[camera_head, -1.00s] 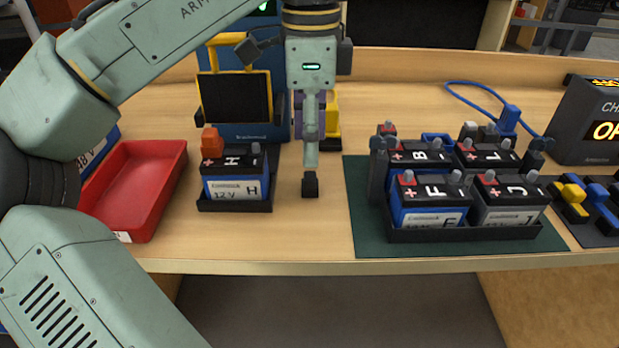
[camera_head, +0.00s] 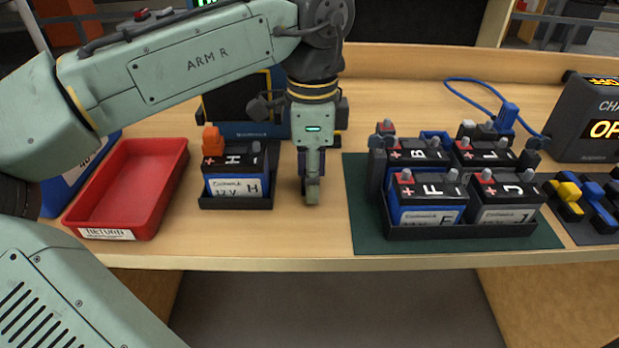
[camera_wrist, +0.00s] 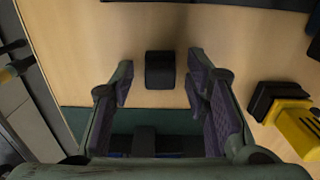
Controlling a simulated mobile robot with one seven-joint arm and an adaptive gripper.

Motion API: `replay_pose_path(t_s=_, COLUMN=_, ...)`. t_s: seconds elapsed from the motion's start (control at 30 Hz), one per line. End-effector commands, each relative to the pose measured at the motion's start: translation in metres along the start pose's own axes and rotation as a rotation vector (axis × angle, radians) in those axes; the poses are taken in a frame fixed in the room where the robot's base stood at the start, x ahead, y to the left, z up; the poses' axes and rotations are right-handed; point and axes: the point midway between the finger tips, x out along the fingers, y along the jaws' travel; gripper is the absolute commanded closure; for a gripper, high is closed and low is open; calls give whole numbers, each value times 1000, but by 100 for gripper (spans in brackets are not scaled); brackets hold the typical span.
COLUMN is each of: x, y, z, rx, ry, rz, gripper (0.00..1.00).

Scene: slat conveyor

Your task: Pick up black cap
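The black cap (camera_wrist: 160,70) stands on the wooden bench and lies between the finger pads in the wrist view, with gaps on both sides. In the head view it is mostly hidden behind my fingers. My gripper (camera_head: 312,192) is open, pointing down low over the bench between the battery H and the green mat. The wrist view shows its two fingers (camera_wrist: 160,82) apart and empty. The battery H (camera_head: 235,180) sits in a black tray, with an orange cap on its left terminal.
A red tray (camera_head: 180,167) stands at the left. The green mat (camera_head: 365,235) at the right bears a black tray with batteries B, L, F and J. A charger box (camera_head: 590,130) with a blue cable and yellow and blue clamps are farther right. Bare bench lies in front.

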Motion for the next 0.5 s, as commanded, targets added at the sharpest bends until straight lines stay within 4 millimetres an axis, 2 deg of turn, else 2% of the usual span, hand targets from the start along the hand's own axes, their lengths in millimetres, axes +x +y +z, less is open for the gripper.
replay_pose_path(t_s=0.07, x=0, y=0, z=0, rx=0, ry=0, rz=0, gripper=65)
replay_pose_path(t_s=0.4, x=0, y=0, z=0, rx=0, ry=0, rz=0, gripper=88)
replay_pose_path(t_s=0.5, x=0, y=0, z=0, rx=0, ry=0, rz=0, gripper=89)
